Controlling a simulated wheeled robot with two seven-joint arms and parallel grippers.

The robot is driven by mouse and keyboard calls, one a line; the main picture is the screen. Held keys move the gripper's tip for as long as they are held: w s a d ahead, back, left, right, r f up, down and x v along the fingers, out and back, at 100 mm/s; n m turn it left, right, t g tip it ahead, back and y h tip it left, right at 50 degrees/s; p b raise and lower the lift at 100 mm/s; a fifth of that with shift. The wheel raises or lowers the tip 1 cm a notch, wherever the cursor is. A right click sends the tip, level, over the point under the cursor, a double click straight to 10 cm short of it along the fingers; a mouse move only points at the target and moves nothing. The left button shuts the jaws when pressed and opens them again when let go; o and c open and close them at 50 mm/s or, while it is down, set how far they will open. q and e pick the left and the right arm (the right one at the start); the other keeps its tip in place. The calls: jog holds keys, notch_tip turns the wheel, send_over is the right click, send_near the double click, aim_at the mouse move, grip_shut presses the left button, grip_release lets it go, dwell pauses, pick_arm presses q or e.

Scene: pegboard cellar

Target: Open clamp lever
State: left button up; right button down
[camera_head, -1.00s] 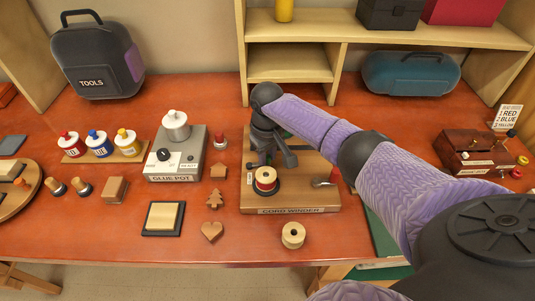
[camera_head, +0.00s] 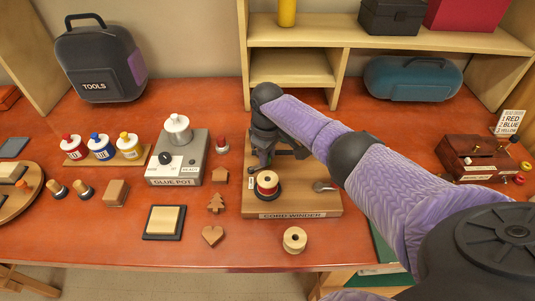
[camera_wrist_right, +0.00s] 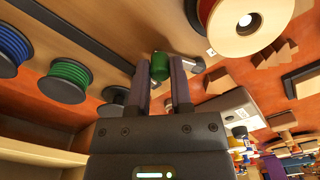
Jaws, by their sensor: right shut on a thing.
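The cord winder (camera_head: 295,205) is a wooden board with a name plate on its front edge, on the red bench. A spool with red thread (camera_head: 267,183) stands on it and also shows in the wrist view (camera_wrist_right: 248,25). My right gripper (camera_head: 264,157) is over the back left of the board, behind the spool. In the wrist view my right gripper (camera_wrist_right: 165,88) is shut on a green knob (camera_wrist_right: 160,66), which appears to be the clamp lever's end. A metal part (camera_wrist_right: 190,66) shows beside it. My arm hides much of the board's back. My left gripper is out of view.
The glue pot (camera_head: 178,165) stands left of the winder, with small wooden shapes (camera_head: 215,203) between them. A loose spool (camera_head: 295,240) lies in front. A music box (camera_head: 475,157) is at the right. Large spools of green cord (camera_wrist_right: 66,80) and blue cord show in the wrist view.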

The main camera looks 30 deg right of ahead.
jog(key=c, duration=0.7)
grip_release()
jog(key=shift+w, duration=0.1)
jog(key=shift+o, duration=0.8)
jog(key=shift+r, duration=0.1)
notch_tip(320, 180, up, 9)
jog(key=p, duration=0.3)
jog(key=shift+r, duration=0.35)
